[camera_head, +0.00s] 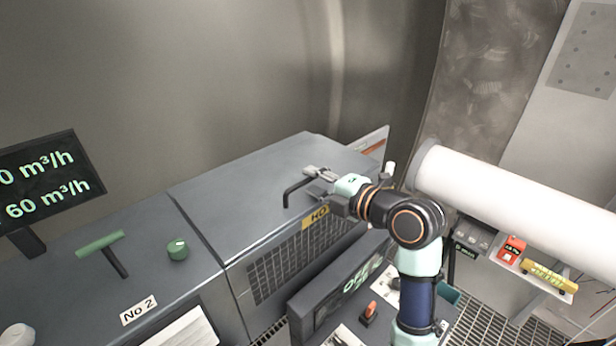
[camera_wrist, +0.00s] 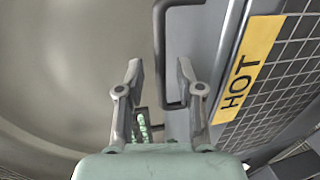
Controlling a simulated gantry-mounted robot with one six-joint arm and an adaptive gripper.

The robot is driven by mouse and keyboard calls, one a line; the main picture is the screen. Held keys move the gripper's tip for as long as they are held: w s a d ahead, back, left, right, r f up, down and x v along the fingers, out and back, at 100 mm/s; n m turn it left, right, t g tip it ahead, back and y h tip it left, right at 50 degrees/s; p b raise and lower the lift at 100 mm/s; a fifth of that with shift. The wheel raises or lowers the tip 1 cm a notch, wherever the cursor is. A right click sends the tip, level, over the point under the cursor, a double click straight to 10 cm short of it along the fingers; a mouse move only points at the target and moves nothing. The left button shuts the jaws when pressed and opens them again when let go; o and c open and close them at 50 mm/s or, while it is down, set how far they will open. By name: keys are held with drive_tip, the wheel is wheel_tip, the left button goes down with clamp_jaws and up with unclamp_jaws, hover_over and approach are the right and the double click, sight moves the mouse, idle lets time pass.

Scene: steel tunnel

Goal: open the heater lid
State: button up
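The heater is a grey cabinet with a flat grey lid (camera_head: 250,190) on top, which looks closed. A thin black bar handle (camera_head: 286,194) stands out at the lid's front edge, above the yellow HOT label (camera_head: 314,219). My gripper (camera_head: 318,175) is above the front edge, close to the handle. In the wrist view my gripper (camera_wrist: 159,68) is open and empty-looking. The handle (camera_wrist: 160,45) runs between its two fingers there, nearer the right one. I cannot tell whether either finger touches it. The HOT label (camera_wrist: 240,80) is to the right.
A No 2 panel with a green T-shaped lever (camera_head: 100,243) and a green knob (camera_head: 178,249) adjoins on the left. A display (camera_head: 48,180) stands behind it. A thick white pipe (camera_head: 510,195) is at the right. The space above the lid is clear.

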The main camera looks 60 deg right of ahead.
drive_tip(key=shift+x, duration=1.2)
clamp_jaws()
